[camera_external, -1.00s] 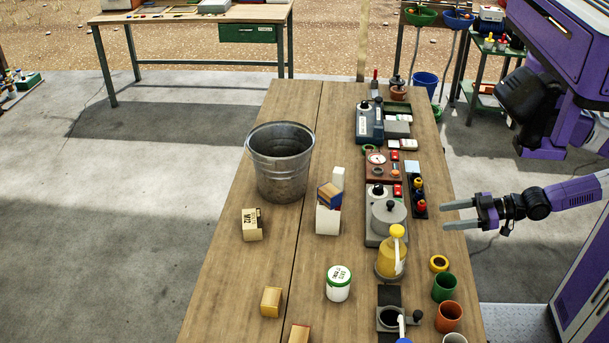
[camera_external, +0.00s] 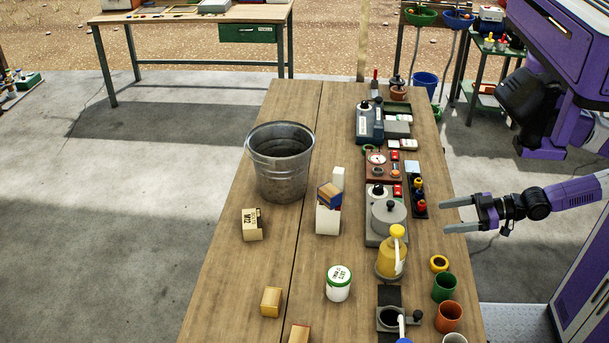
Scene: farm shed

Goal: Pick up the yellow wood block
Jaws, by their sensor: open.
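A small yellow wood block (camera_external: 271,301) sits on the long wooden table (camera_external: 243,280), toward its near left side. A second, similar yellowish block (camera_external: 299,334) is cut off by the bottom edge of the picture.
A metal bucket (camera_external: 281,162) stands at mid-table. A white box with a blue-and-tan block on top (camera_external: 329,195), a white jar (camera_external: 338,284), a yellow bottle (camera_external: 392,252) and grey devices (camera_external: 387,218) stand between my gripper and the blocks. Cups (camera_external: 444,287) line the right edge.

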